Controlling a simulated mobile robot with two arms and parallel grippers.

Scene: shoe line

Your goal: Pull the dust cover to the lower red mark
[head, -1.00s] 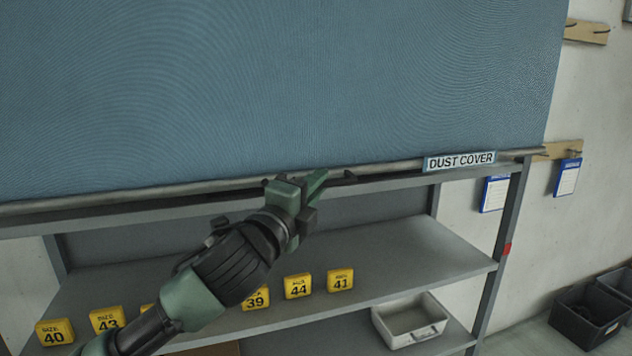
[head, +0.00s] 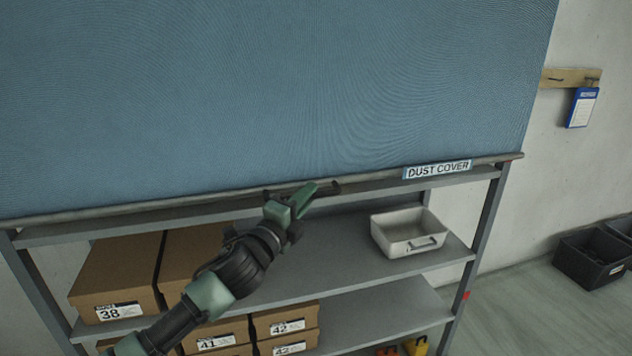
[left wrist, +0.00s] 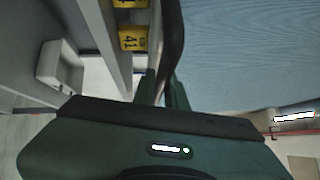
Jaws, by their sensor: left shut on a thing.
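The blue dust cover (head: 270,95) hangs over the shelf rack. A grey bar (head: 130,208) runs along its lower edge, with a "DUST COVER" label (head: 438,170) near the right end. My left gripper (head: 303,197) is shut on the cover at this lower edge, left of the label; the exact grip is partly hidden. The cover also fills the right of the left wrist view (left wrist: 245,50). One red mark (head: 508,161) shows on the right post close to the bar's end. A lower red mark (head: 466,295) is well below the bar. My right gripper is not in view.
A shelf just below the bar holds brown boxes (head: 115,268) at left and a white tray (head: 408,232) at right. More boxes (head: 285,328) stand on a shelf below. Dark bins (head: 592,262) stand on the floor at right. A blue clipboard (head: 581,107) hangs on the wall.

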